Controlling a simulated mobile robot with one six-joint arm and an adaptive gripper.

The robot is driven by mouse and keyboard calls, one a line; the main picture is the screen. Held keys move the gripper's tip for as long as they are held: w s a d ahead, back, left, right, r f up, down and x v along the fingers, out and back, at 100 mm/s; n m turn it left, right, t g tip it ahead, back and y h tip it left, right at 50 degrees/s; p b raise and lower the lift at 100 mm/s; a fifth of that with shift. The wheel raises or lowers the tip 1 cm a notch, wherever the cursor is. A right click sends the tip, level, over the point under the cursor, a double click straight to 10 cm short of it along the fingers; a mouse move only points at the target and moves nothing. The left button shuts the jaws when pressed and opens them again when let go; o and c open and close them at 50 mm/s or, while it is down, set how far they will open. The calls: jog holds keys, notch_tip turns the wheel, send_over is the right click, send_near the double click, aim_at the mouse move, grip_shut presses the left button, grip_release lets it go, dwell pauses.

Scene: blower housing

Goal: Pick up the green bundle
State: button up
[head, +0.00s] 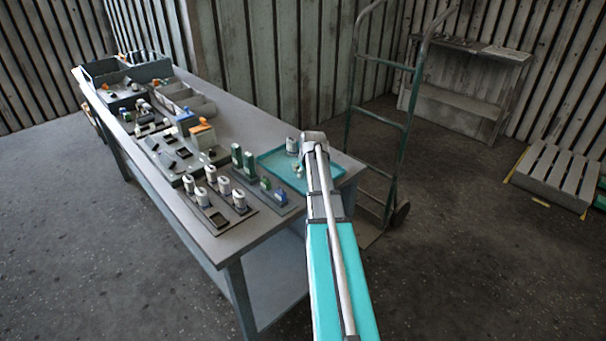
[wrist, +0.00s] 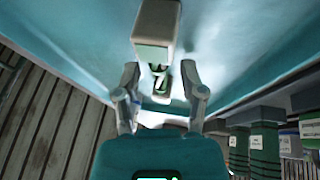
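Two upright green bundles, a left one (head: 237,155) and a right one (head: 249,164), stand on the table left of the teal tray in the head view. Labelled green bundles (wrist: 265,150) also show at the lower right of the wrist view. I cannot tell which one the task means. My gripper (wrist: 161,76) is open, its two fingers apart. A pale block with a greenish end (wrist: 157,28) and a small pale and dark green piece (wrist: 161,82) show beyond and between the fingertips, with no finger visibly touching them. In the head view my arm hides the gripper.
The teal tray (head: 269,161) at the table's near right end holds a grey-white cylinder (head: 292,146) and small pale pieces (head: 297,168). White cylinders (head: 212,174) stand in racks to the left. A hand truck (head: 391,150) stands behind the table's right end.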

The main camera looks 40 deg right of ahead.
grip_shut()
jog(key=shift+r, duration=0.15)
notch_tip(320, 180, up, 3)
jog(key=p, duration=0.3)
jog(key=s+d+r+p, duration=0.7)
jog(key=s+r+p, duration=0.2)
jog(key=s+p, duration=0.1)
jog(key=shift+s+d+r, duration=0.35)
jog(key=shift+s+d, duration=0.05)
jog(key=shift+s, duration=0.4)
jog(key=shift+s, duration=0.1)
dwell(0.8)
